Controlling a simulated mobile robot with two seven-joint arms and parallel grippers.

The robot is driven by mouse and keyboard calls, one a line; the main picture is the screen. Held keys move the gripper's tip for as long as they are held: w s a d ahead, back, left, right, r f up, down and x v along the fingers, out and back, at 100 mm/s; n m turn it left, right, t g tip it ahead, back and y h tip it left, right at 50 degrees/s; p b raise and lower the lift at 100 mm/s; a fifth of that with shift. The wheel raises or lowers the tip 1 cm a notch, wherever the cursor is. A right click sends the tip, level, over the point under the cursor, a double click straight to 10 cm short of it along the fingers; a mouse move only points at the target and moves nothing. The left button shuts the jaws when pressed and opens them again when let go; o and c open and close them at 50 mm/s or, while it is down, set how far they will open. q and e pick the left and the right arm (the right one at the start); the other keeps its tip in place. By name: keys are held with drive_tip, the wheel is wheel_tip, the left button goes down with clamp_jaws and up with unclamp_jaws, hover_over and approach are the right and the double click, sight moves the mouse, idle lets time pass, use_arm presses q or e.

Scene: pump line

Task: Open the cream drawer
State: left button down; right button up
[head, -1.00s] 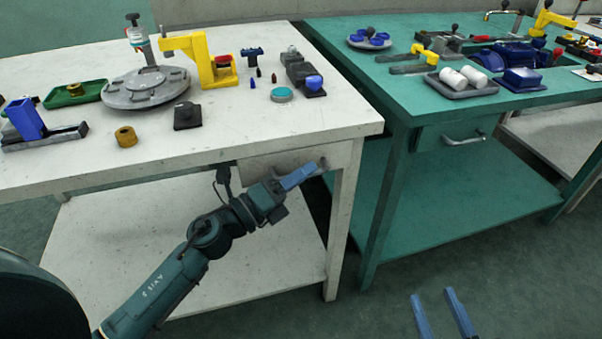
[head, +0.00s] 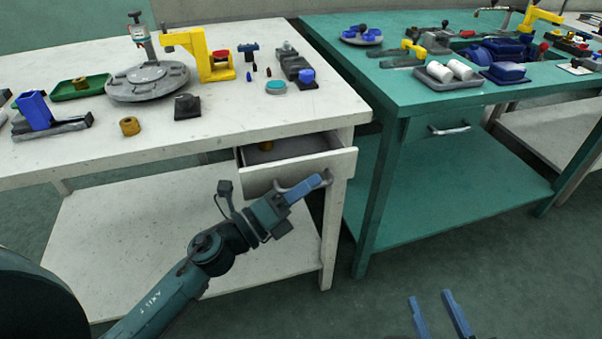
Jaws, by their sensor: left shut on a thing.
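The cream drawer (head: 258,180) hangs under the right end of the white table and stands partly pulled out. Its inside shows, with a small brass-coloured thing (head: 266,146) towards the back. My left gripper (head: 318,182) is at the drawer's front, shut on the metal drawer handle (head: 284,187), which its blue fingers partly cover. My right gripper (head: 437,316) is low at the bottom edge of the view, over the floor, with its two blue fingers apart and nothing between them.
The white table (head: 230,118) bears a round grey fixture (head: 147,85), a yellow press (head: 207,58) and several small parts. A green table (head: 390,95) with its own shut drawer (head: 435,142) stands to the right. The floor in front is clear.

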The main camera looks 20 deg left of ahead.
use_arm(q)
drive_tip(key=s+d, duration=0.5)
drive_tip(key=s, duration=0.2)
drive_tip(key=shift+s, duration=0.2)
use_arm(e)
drive_tip(key=shift+w+d+h, duration=0.1)
drive_tip(key=shift+h, duration=0.3)
drive_tip(key=shift+r, duration=0.1)
use_arm(q)
drive_tip(key=c, duration=1.8)
unclamp_jaws()
drive_tip(key=shift+o, duration=0.2)
drive_tip(key=shift+a, duration=0.1)
